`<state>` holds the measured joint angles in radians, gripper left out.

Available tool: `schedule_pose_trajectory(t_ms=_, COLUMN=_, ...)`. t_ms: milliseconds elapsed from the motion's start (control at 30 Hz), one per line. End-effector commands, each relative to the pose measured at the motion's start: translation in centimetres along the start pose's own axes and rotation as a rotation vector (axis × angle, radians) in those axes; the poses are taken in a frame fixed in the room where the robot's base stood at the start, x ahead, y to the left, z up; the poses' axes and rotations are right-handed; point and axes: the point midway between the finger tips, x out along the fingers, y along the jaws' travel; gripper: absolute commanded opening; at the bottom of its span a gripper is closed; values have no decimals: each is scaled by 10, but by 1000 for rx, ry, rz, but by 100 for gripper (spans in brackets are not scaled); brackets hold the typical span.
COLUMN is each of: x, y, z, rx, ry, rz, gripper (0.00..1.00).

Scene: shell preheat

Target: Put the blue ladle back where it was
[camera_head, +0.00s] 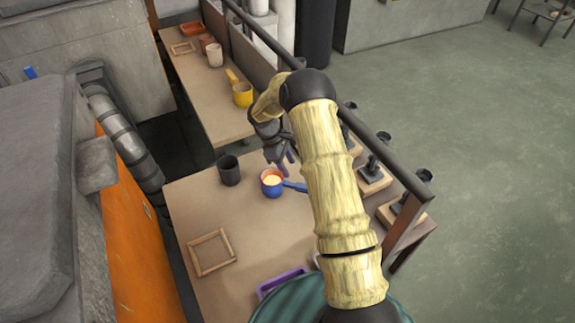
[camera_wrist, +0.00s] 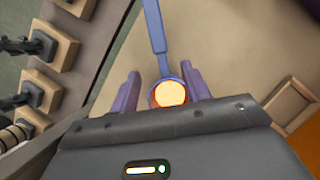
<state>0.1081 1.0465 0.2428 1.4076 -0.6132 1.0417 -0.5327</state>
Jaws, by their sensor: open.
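The blue ladle (camera_head: 271,190) stands on the near table, right of a dark cup. Its bowl has an orange inside with pale, bright contents, and its blue handle (camera_head: 297,186) points right, partly behind my arm. In the wrist view the ladle's handle (camera_wrist: 156,32) runs up from the bowl. My gripper (camera_head: 284,163) is above and just beyond the ladle in the head view. Its purple fingers are spread, and in the wrist view they appear on either side of the bowl (camera_wrist: 160,90). I see no grip on the ladle; the exact height gap is unclear.
The dark cup (camera_head: 229,170) is close by on the near table (camera_head: 190,205). A square wooden frame (camera_head: 211,233) lies flat nearer me, and a purple tray (camera_head: 265,291) is at the front. A dark rail (camera_head: 383,163) borders the right.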

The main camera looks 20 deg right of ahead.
Motion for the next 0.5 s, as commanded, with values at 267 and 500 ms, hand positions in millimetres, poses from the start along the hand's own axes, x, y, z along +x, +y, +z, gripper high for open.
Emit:
schedule_pose_trajectory(t_ms=267, x=0, y=0, z=0, rx=1, ry=1, rz=1, gripper=47)
schedule_pose_trajectory(t_ms=500, x=-27, y=-17, z=12, rx=66, ry=49, rz=9, gripper=47)
